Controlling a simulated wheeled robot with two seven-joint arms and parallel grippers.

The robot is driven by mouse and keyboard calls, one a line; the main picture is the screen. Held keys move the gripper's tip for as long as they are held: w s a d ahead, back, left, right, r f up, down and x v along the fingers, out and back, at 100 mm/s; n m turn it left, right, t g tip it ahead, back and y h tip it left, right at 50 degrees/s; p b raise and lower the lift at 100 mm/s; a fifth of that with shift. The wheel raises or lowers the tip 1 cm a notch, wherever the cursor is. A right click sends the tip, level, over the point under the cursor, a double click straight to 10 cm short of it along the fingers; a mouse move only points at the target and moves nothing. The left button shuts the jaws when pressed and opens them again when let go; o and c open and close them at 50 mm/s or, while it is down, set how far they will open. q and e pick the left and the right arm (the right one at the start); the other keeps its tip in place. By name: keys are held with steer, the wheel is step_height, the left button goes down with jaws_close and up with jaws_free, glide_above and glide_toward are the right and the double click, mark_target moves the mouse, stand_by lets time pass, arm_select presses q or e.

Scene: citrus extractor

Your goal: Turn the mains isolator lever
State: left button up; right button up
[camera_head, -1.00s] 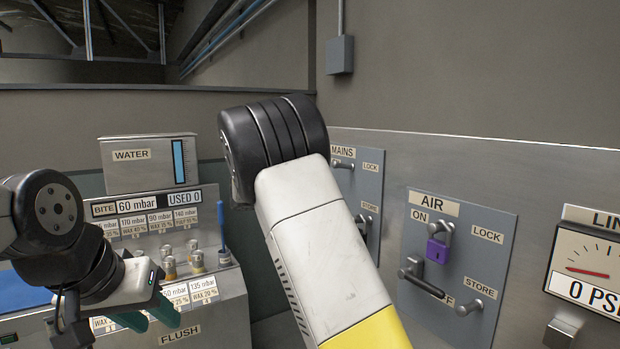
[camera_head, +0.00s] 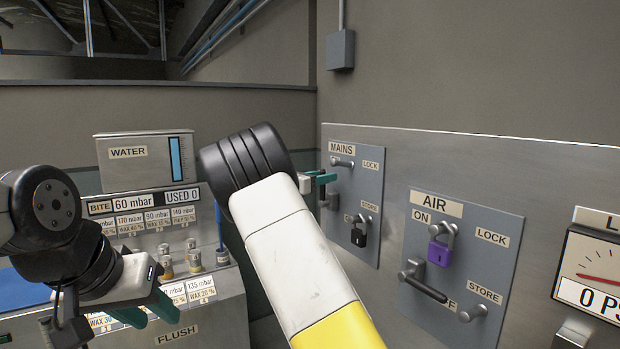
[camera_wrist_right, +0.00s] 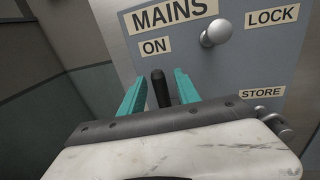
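The MAINS panel (camera_head: 367,165) hangs on the wall right of my right arm. Its isolator lever shows in the right wrist view as a dark, round-ended handle (camera_wrist_right: 160,88) just below the ON label. My right gripper (camera_wrist_right: 158,92) has its two teal fingers on either side of the handle, with a gap visible on each side. In the head view the right gripper (camera_head: 320,177) is at the panel's left edge, partly behind my arm; the lever (camera_head: 331,200) shows just below it. My left gripper (camera_head: 146,311) is open and empty at the lower left.
A black padlock (camera_head: 358,238) hangs at the MAINS STORE post; the LOCK post (camera_wrist_right: 216,32) is bare. The AIR panel (camera_head: 455,260) to the right carries a purple padlock (camera_head: 439,252) and its own lever (camera_head: 424,284). A water and flush console (camera_head: 190,320) stands left.

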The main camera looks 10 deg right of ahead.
jaws_close()
stand_by(1.4)
